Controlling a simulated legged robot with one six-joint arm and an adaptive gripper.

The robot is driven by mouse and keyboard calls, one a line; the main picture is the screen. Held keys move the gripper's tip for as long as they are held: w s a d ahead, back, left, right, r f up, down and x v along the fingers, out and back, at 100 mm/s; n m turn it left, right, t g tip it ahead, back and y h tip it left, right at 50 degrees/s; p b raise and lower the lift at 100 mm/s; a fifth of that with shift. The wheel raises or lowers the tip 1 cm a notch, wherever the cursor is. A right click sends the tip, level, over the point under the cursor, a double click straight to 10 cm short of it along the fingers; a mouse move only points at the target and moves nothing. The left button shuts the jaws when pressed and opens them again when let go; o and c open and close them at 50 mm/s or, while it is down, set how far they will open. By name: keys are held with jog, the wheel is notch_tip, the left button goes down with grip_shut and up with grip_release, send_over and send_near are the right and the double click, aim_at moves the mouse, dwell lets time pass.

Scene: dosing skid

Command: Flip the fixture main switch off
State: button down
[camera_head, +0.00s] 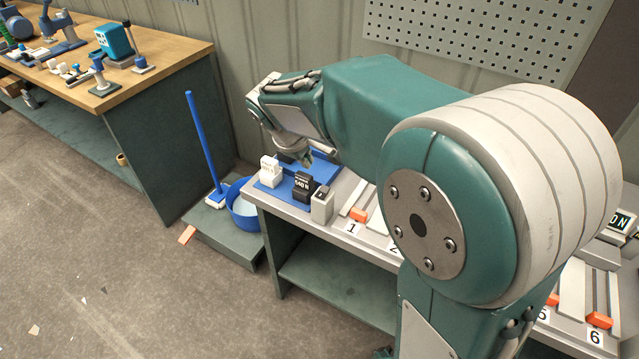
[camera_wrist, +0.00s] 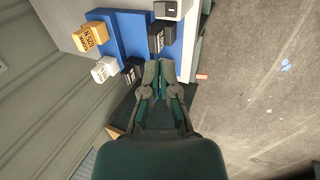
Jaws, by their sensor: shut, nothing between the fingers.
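A small grey box (camera_head: 322,204) with a dark top piece stands at the left end of the bench, beside a black block; it also shows at the top of the wrist view (camera_wrist: 170,9). At the right edge of the head view is a box with an "ON" sign (camera_head: 619,221). I cannot tell which of these is the main switch, nor read a switch position. My gripper (camera_head: 306,158) is shut and empty above the blue tray, among the blocks. In the wrist view its fingertips (camera_wrist: 159,68) point toward the tray edge and a black block.
The blue tray (camera_wrist: 136,30) holds black blocks (camera_head: 303,187), a white block (camera_head: 270,170) and a yellow block (camera_wrist: 90,36). Numbered lanes with orange pieces (camera_head: 359,214) run along the bench. A blue bucket (camera_head: 243,212) and broom (camera_head: 203,140) stand left. My arm hides the bench middle.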

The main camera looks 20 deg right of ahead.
aim_at(323, 188)
jog(key=shift+d, duration=0.15)
jog(key=shift+f, duration=0.1)
jog(key=x, duration=1.3)
jog(key=shift+w+d+f, duration=0.1)
jog(key=shift+f, duration=0.25)
